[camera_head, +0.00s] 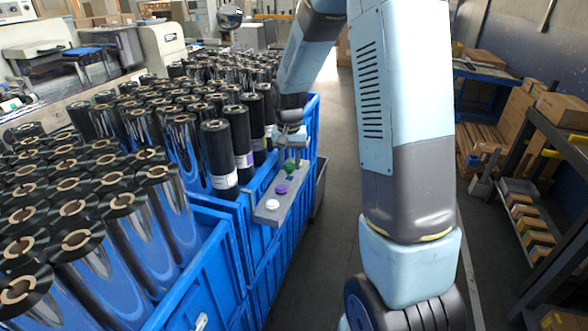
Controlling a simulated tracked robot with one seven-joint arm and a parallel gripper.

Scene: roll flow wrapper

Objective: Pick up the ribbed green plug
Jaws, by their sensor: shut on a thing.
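The ribbed green plug (290,168) is at the far end of a short row of plugs on a narrow grey tray (267,216). A purple plug (281,189) and a white plug (272,205) stand nearer to me on the same tray. My gripper (291,158) points down over the green plug and is shut on it. The fingertips are small and partly blurred in this view. I cannot tell whether the plug's underside is clear of the tray.
Blue crates (190,270) full of upright black film rolls (218,155) stand left of the tray, with rolls close beside my gripper. A grey floor aisle (335,190) runs to the right. A shelf with cardboard boxes (562,110) stands at far right.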

